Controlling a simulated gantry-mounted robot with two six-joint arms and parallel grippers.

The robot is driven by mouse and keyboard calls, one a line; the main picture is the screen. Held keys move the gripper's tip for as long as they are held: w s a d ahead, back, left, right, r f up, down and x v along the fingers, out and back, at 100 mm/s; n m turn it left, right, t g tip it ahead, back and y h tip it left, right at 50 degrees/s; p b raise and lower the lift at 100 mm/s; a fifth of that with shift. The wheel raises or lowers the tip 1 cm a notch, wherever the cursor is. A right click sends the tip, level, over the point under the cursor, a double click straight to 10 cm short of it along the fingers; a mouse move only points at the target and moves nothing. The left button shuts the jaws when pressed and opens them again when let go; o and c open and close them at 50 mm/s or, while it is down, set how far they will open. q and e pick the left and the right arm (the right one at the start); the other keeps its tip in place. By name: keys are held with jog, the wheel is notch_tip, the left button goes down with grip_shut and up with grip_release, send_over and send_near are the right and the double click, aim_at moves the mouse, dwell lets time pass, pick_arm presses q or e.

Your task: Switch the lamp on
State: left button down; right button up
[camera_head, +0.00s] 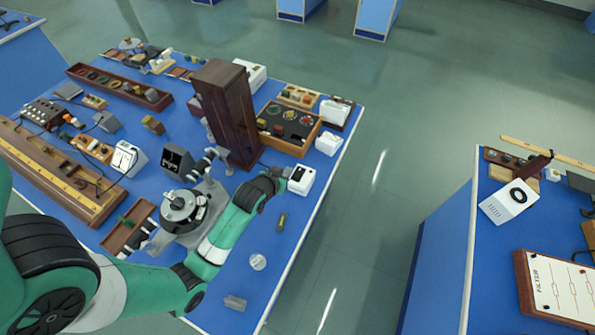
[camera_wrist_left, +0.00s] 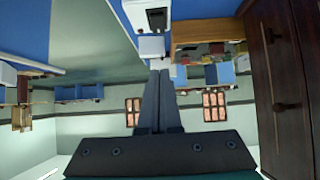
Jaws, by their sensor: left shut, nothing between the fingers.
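A white box (camera_head: 301,180) with a dark panel on its face stands near the right edge of the left bench; I cannot tell for sure that it belongs to the lamp. My left gripper (camera_head: 284,172) is shut and empty close beside this box, at its left; contact cannot be told. In the left wrist view, which is upside down, my shut fingers (camera_wrist_left: 158,76) show below the white box with its dark panel (camera_wrist_left: 157,18). A tall dark wooden housing (camera_head: 228,110) stands behind my gripper. My right gripper is not in view.
A spectrometer (camera_head: 183,207) with a round table stands left of my forearm. A smaller white box (camera_head: 328,141) and a wooden tray (camera_head: 289,148) lie beyond the gripper. Small glass pieces (camera_head: 258,262) lie near the front. A floor gap separates the right bench (camera_head: 446,240).

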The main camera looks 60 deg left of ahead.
pick_arm(q)
jog(key=b, duration=0.5)
send_over(301, 167)
jog(key=s+d, duration=0.3)
jog(key=f, duration=0.5)
jog(key=shift+a+f, duration=0.25)
jog(key=shift+f, duration=0.1)
notch_tip(301, 167, down, 3)
jog(key=shift+w+a+r, duration=0.15)
jog(key=shift+r, duration=0.05)
jog(key=shift+w+f+b, duration=0.1)
jog(key=shift+f+b, duration=0.2)
jog(key=shift+f, duration=0.2)
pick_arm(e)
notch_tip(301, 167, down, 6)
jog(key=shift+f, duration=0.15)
